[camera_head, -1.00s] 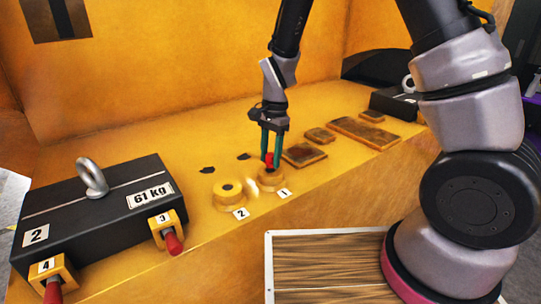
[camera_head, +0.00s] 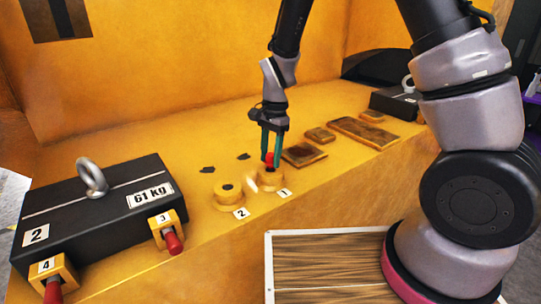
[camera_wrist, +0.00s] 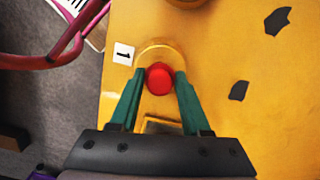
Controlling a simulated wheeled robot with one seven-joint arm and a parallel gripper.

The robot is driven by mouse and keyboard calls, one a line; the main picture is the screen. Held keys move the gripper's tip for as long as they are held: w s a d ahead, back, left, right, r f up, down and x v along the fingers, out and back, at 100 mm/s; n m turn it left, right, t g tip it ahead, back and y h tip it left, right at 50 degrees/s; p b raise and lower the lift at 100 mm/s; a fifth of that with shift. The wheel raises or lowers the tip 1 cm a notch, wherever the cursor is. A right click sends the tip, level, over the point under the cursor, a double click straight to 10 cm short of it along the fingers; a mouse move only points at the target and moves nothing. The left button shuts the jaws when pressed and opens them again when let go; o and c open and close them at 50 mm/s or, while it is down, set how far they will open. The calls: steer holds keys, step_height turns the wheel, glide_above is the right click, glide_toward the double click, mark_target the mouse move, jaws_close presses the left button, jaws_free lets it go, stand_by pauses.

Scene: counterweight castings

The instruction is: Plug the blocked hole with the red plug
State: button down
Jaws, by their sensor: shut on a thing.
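My gripper (camera_head: 271,160) points down and its green fingers are shut on the red plug (camera_head: 269,158). The plug is at the top of the round yellow boss (camera_head: 271,181) by label 1. In the wrist view the red plug (camera_wrist: 159,78) sits between the fingertips, over the boss ring beside label 1 (camera_wrist: 123,54). I cannot tell how deep the plug is in the hole, which is hidden. The second boss (camera_head: 228,198), by label 2, has a dark round centre in the head view.
A black 61 kg weight (camera_head: 100,210) with a lifting eye stands at left. Red-ended pins sit in yellow brackets 3 (camera_head: 172,242) and 4 (camera_head: 54,290) at its front. Flat rusty plates (camera_head: 362,132) lie to the right. The shelf has an open front edge.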

steer(key=shift+f, duration=0.25)
steer(key=shift+f, duration=0.75)
steer(key=shift+r, duration=0.1)
steer(key=shift+r, duration=0.1)
steer(key=shift+r, duration=0.85)
steer(key=shift+w, duration=0.2)
steer(key=shift+f, duration=0.1)
stand_by(0.8)
